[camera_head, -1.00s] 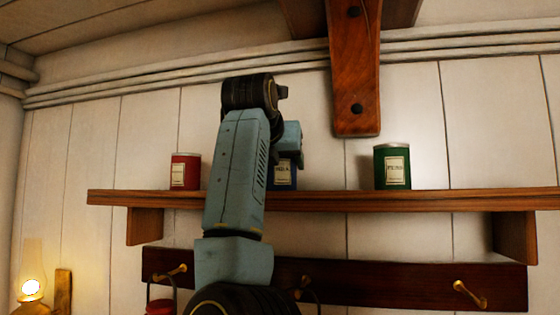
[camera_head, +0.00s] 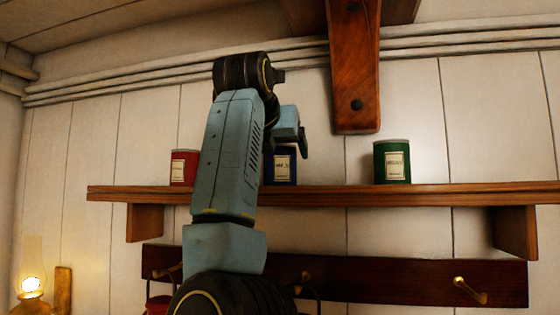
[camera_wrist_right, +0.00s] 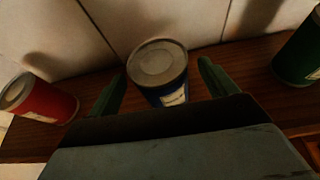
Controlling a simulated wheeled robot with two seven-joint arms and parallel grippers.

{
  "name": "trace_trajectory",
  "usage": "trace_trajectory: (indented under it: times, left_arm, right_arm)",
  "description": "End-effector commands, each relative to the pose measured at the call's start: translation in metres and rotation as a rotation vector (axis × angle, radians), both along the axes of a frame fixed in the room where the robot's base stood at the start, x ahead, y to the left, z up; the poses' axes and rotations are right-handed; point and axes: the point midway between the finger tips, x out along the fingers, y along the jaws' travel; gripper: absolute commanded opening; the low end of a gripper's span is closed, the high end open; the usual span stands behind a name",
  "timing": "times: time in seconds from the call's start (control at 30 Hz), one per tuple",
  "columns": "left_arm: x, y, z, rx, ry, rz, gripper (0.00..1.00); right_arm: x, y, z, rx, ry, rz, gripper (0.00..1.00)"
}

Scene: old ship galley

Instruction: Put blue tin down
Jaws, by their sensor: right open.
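The blue tin (camera_head: 284,168) stands upright on the wooden shelf (camera_head: 330,195), partly hidden behind my right arm in the head view. In the right wrist view the blue tin (camera_wrist_right: 160,73) shows its pale round lid, between and a little beyond my fingers. My right gripper (camera_wrist_right: 162,90) is open, with a finger on either side of the tin and a visible gap to each. In the head view my right gripper (camera_head: 302,135) shows just above the tin, mostly hidden by its own arm. My left gripper is not in view.
A red tin (camera_head: 184,167) stands on the shelf to the left and a green tin (camera_head: 392,161) to the right. A wooden bracket (camera_head: 355,70) hangs above. Below are a rail with hooks (camera_head: 470,290) and a lit lamp (camera_head: 31,283). The shelf between blue and green tins is clear.

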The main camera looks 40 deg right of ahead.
Motion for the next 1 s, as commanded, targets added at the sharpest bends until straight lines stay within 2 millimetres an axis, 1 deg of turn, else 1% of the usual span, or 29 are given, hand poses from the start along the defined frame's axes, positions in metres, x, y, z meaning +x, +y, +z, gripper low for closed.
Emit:
trace_trajectory:
  times: [0.03,0.2,0.4,0.6,1.0]
  left_arm:
    - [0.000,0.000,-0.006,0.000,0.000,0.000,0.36]
    - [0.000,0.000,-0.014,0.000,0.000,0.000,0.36]
    - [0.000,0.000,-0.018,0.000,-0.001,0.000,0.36]
    - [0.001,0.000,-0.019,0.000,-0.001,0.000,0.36]
    - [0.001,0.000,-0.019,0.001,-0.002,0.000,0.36]
  right_arm:
    - [-0.007,0.010,0.003,-0.001,-0.004,0.006,0.85]
    - [-0.030,0.036,0.018,-0.001,-0.003,0.005,0.85]
    - [-0.048,0.057,0.030,-0.001,-0.002,0.002,0.85]
    - [-0.055,0.064,0.035,0.000,0.000,0.000,0.85]
    - [-0.055,0.064,0.035,0.000,0.000,0.001,0.85]
